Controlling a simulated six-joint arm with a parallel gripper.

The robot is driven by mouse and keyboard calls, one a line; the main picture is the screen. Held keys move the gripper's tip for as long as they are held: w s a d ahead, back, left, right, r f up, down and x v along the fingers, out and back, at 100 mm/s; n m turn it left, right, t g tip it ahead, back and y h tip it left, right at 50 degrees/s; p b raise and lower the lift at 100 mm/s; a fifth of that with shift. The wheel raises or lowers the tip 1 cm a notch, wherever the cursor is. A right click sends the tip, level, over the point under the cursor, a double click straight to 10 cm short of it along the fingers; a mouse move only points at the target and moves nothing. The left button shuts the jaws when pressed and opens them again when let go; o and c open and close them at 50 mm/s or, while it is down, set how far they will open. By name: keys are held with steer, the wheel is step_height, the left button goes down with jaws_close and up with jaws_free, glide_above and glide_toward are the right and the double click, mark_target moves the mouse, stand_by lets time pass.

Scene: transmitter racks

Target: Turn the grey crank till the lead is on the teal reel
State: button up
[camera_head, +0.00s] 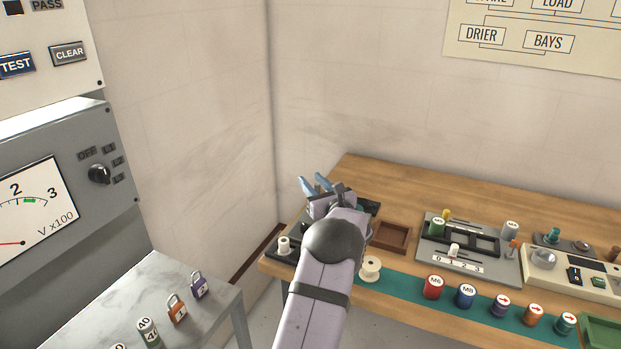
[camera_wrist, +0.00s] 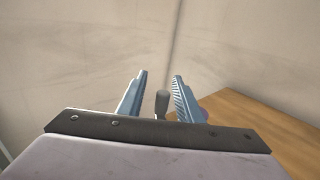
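My gripper (camera_head: 318,185) is over the far left end of the wooden bench, its two blue fingers apart. In the wrist view my gripper (camera_wrist: 158,95) is open, and a grey upright handle (camera_wrist: 162,104), likely the crank's, shows between the fingers with a gap on each side. A bit of something purple (camera_wrist: 204,113) shows behind the right finger. In the head view my arm hides the crank. Part of a dark base (camera_head: 285,258) with a white peg or spool (camera_head: 283,244) shows left of my arm. I cannot make out the teal reel or the lead.
A brown tray (camera_head: 406,237) and a cream spool (camera_head: 371,268) are right of my arm. Further right are a grey panel (camera_head: 432,254) with slots and several labelled cylinders on a teal strip (camera_head: 400,290). A marble-topped table (camera_head: 115,300) with padlocks stands front left. Walls meet behind the gripper.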

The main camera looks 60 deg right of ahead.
steer(key=shift+w+d, duration=0.45)
steer(key=shift+w, duration=0.15)
jaws_close()
steer(key=shift+d+f+m+g+h+b, duration=0.15)
steer(key=shift+m+g+h+b, duration=0.25)
steer(key=shift+b, duration=0.55)
